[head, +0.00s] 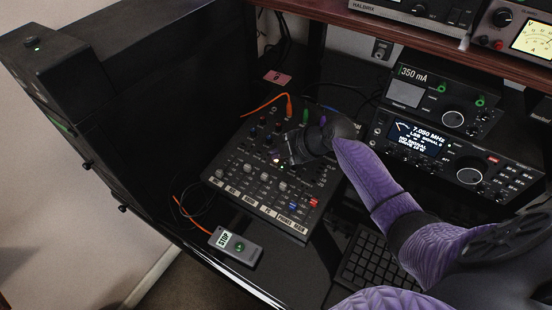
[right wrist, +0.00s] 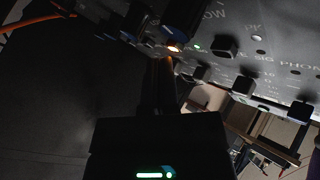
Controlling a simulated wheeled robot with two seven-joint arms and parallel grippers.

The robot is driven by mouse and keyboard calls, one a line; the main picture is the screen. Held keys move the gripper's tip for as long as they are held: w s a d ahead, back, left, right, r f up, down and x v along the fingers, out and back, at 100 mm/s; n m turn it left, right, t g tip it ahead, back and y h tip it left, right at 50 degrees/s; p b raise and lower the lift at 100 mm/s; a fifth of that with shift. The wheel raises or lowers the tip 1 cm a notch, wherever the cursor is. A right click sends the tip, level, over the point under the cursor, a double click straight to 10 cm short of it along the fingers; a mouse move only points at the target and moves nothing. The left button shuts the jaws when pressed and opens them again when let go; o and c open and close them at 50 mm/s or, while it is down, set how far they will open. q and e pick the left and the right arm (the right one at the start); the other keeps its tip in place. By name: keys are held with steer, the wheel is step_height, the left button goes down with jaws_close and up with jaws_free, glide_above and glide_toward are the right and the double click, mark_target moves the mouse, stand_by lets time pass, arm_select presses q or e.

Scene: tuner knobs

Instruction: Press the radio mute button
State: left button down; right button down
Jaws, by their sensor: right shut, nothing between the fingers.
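A black mixer panel (head: 215,172) with several knobs and small buttons lies on the desk, with white column labels along its front edge. My right gripper (head: 283,157) is shut and empty, reaching down to the middle of this panel. A small light glows at its tip in the head view. In the right wrist view the dark fingers (right wrist: 168,80) end at or very near a glowing orange button (right wrist: 173,47); I cannot tell if they touch. I cannot read which button is the radio mute. My left gripper is not in view.
A radio (head: 440,172) with a lit 7.050 MHz display stands to the right, under a 350 mA unit (head: 405,93). A grey STOP box (head: 235,246) sits at the front edge. A keyboard (head: 370,262) lies front right. Orange cables (head: 262,106) run behind the panel.

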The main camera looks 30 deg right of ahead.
steer(key=shift+r, duration=0.5)
steer(key=r+p, duration=0.5)
steer(key=shift+s+a+r+p, duration=0.2)
steer(key=shift+a+r+p, duration=0.1)
steer(key=shift+a+r, duration=0.05)
